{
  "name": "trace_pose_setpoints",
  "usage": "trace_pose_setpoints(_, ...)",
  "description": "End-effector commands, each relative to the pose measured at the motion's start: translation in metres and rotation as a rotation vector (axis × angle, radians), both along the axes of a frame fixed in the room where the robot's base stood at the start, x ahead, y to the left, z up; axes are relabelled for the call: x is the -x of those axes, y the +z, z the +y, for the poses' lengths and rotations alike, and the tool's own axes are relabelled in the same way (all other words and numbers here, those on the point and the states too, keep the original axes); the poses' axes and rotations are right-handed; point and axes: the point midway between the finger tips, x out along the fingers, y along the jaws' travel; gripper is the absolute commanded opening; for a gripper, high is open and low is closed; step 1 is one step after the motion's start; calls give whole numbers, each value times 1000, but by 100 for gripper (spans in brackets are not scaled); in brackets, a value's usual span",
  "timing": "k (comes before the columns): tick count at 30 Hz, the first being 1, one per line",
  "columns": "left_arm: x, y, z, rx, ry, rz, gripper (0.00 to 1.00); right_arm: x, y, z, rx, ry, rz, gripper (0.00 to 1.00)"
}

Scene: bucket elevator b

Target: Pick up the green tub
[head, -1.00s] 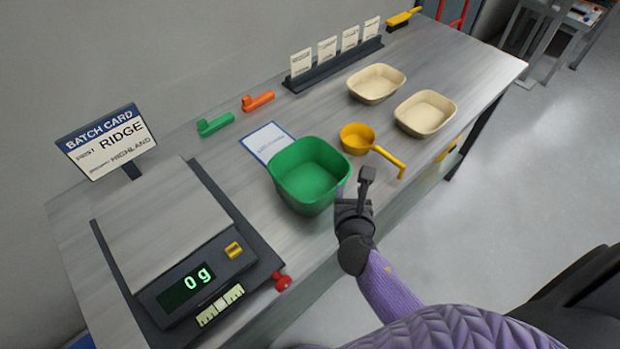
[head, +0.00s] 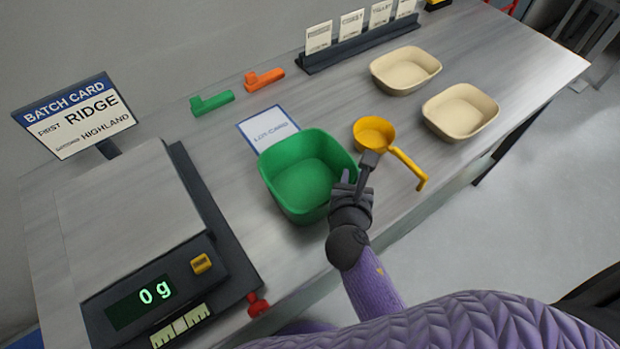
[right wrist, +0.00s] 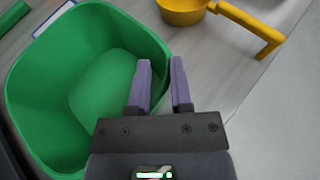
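The green tub (head: 308,172) stands upright and empty on the bench, between the scale and the yellow scoop. My right gripper (head: 355,182) is at the tub's near right side, by its rim. In the right wrist view the gripper (right wrist: 160,75) is open, with a gap between its two purple fingers. One finger overlaps the inside of the tub (right wrist: 95,90) and the other lies over the bench side. I cannot tell whether either finger touches the wall. My left gripper is not in view.
The yellow scoop (head: 372,134) lies close right of the gripper. The scale (head: 130,215) reads 0 g at the left. A lot card (head: 266,127) lies behind the tub. Two empty cream trays (head: 405,70) (head: 460,112) stand further right. The bench's front edge is close.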

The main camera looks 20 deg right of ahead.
Motion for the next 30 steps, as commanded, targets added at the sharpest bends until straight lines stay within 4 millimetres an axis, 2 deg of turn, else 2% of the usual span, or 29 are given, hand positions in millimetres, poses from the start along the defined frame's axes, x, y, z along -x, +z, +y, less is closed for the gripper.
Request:
trace_pose_setpoints(1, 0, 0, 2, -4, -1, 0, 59, 0, 0, 0, 0, 0, 0, 13)
trace_pose_setpoints(3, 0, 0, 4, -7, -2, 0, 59, 0, 0, 0, 0, 0, 0, 0)
trace_pose_setpoints(30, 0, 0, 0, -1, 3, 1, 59, 1, -2, 0, -2, 0, 4, 0)
